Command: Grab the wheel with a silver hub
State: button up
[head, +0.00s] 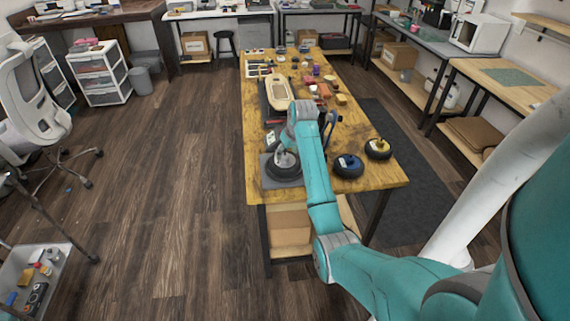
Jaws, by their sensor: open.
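The wheel with a silver hub (287,164) is a black tyre lying on a dark grey pad (283,183) at the near left corner of the wooden table. My arm reaches over the table from the right, with its wrist just above and behind this wheel. My gripper (282,148) points down close over the wheel and is open. The fingers are small and dark here, so I cannot tell whether they touch the wheel. A wheel with a blue hub (348,166) and a wheel with a yellow hub (378,148) lie to the right, beyond my forearm.
A tan board (278,94) lies farther back on the wooden table (385,182), with several small parts and tools beyond it. A blue upright item (329,124) stands just right of my wrist. Open floor (190,200) lies left of the table.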

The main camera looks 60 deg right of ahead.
jog(key=shift+x, duration=1.15)
grip_shut()
